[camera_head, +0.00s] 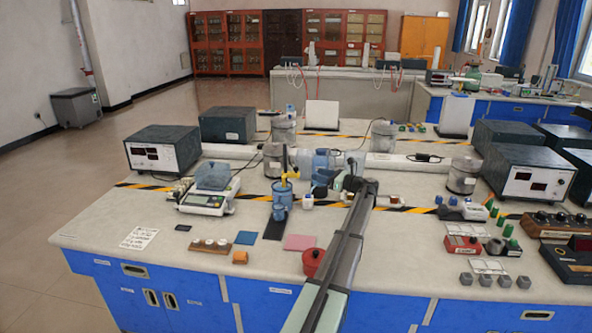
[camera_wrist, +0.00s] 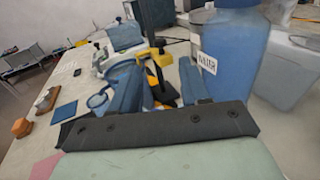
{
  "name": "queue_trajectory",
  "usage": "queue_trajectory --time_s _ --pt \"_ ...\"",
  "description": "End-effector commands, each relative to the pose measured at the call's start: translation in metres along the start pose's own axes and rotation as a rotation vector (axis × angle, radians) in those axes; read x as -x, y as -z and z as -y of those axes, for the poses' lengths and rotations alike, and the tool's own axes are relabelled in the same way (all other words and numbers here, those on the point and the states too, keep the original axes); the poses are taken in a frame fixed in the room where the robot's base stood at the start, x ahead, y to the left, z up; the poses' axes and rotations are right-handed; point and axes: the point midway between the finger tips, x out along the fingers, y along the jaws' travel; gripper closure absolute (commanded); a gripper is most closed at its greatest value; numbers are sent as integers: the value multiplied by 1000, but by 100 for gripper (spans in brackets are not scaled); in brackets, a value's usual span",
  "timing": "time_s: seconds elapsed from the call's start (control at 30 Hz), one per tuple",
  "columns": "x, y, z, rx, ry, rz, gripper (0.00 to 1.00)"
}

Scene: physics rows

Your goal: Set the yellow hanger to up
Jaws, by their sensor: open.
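The yellow hanger (camera_head: 286,178) sits on a dark upright post at mid-table in the head view, above a blue mug (camera_head: 282,195). In the wrist view the yellow hanger (camera_wrist: 154,55) shows straight ahead as a bracket with an arm reaching sideways from the dark post. My gripper (camera_head: 322,188) is just right of the hanger in the head view. In the wrist view my gripper (camera_wrist: 160,85) is open, with the hanger seen between and beyond its fingers. I see no contact. Part of the post's base is hidden by the fingers.
A large labelled blue bottle (camera_wrist: 228,55) stands close on the right in the wrist view. The blue mug also shows on the left there (camera_wrist: 103,97). A balance (camera_head: 206,200), a red pot (camera_head: 313,262) and a pink mat (camera_head: 300,242) are nearby.

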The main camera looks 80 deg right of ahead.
Motion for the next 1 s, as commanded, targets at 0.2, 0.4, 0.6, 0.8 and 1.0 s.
queue_trajectory --time_s 0.2,0.4,0.6,0.8,1.0 --pt "-39 0 0 1 -2 0 54" --pt "-74 0 0 1 -1 0 54" --pt "-101 0 0 1 -1 -1 54" --pt "-117 0 0 2 -1 -1 54" --pt "-120 0 0 2 0 -1 54"
